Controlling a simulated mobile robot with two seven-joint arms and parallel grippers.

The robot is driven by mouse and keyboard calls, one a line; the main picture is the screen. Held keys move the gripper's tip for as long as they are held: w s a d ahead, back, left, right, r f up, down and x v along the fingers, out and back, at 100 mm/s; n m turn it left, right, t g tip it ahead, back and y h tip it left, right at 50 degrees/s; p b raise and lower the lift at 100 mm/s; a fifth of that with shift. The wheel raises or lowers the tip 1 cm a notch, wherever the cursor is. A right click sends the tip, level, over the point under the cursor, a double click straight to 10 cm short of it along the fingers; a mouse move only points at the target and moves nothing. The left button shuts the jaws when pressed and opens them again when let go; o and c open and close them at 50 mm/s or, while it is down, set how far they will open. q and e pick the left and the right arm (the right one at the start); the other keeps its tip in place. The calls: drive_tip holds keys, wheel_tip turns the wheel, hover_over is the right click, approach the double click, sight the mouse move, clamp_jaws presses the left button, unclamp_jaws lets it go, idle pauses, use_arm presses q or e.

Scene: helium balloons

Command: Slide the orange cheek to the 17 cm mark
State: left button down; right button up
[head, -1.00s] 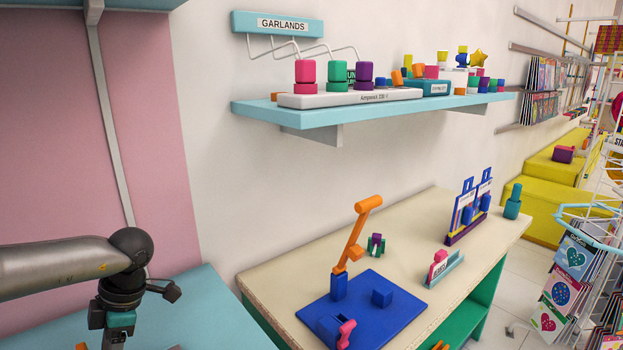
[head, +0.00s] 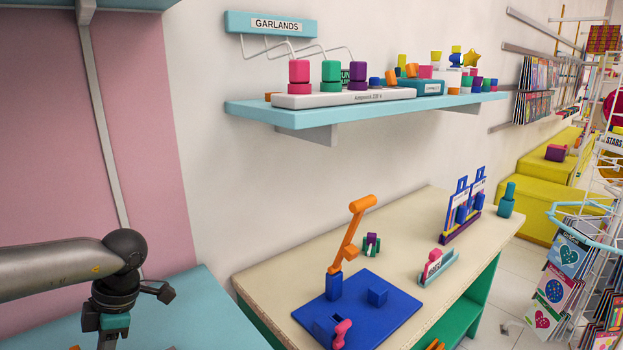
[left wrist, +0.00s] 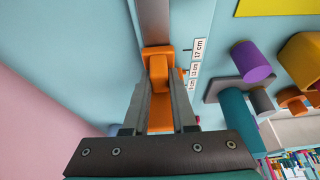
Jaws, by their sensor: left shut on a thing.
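The orange cheek (left wrist: 158,63) sits on a grey rail (left wrist: 154,18) against a light blue surface in the left wrist view. My left gripper (left wrist: 160,88) is shut on the cheek, one finger on each side of its block. A white scale (left wrist: 197,63) with cm labels runs to the right of the rail. The 17 cm label (left wrist: 199,48) is at its far end, and the cheek's small side tab is short of it, near the middle label. In the head view my left gripper (head: 112,335) is at the lower left, fingertips cut off. My right gripper is not in view.
Purple (left wrist: 251,61) and teal (left wrist: 237,118) cylinders stand right of the scale. In the head view, a cream-topped bench (head: 270,272) holds a blue base with an orange lever (head: 350,235). A shelf (head: 270,113) is on the wall above. A card rack is at right.

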use_arm(q)
drive_tip(key=shift+w+d+b, duration=0.3)
drive_tip(key=shift+w+d, duration=0.9)
drive_tip(key=shift+d, duration=0.2)
drive_tip(key=c, duration=0.7)
unclamp_jaws()
drive_tip(key=shift+p+v, duration=4.95)
drive_tip(key=shift+v, duration=2.7)
drive_tip(key=shift+a, duration=0.1)
